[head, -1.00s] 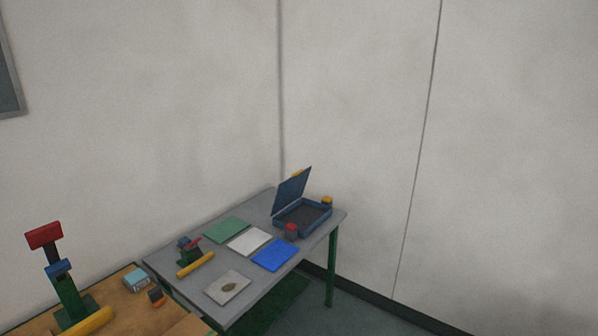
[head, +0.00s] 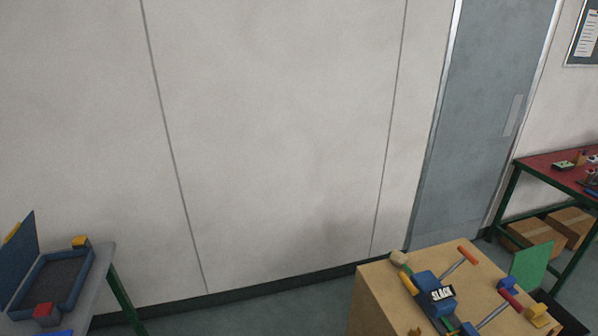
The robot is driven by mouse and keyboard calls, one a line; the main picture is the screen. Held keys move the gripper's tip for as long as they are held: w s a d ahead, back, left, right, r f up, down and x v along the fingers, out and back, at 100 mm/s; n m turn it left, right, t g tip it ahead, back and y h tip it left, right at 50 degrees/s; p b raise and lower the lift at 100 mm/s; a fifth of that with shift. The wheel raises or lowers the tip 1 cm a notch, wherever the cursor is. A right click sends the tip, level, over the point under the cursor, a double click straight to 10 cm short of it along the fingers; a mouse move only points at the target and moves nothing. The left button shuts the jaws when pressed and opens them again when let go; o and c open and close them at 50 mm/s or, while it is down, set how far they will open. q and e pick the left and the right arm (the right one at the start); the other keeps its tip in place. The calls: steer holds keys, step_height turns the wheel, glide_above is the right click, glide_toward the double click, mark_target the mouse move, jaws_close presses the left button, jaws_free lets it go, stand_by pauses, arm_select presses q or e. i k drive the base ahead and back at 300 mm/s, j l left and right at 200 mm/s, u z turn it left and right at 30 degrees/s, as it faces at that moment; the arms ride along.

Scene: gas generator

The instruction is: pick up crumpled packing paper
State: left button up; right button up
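I cannot make out any crumpled packing paper for certain in the head view. Neither of my grippers is in view.
The bench (head: 375,300) at lower right bears a blue block marked "SLACK" (head: 436,292) and handles. A grey table (head: 98,275) with an open blue case (head: 75,283) stands at left. A red table (head: 540,171) with cardboard boxes (head: 530,232) beneath stands right, beside a grey door (head: 475,120). Floor shows between.

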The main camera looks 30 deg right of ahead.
mark_target(397, 258)
steer(key=i+z, duration=0.3)
steer(key=i, duration=0.35)
steer(key=i+j+z, duration=0.1)
steer(key=i+z, duration=0.2)
steer(key=i, duration=0.4)
steer(key=i+z, duration=0.25)
steer(key=z, duration=0.2)
steer(key=i+j+z, duration=0.1)
steer(key=i+z, duration=0.15)
steer(key=z, duration=0.15)
steer(key=i+j+z, duration=0.15)
steer(key=z, duration=0.3)
steer(key=i+j+z, duration=0.25)
steer(key=z, duration=0.2)
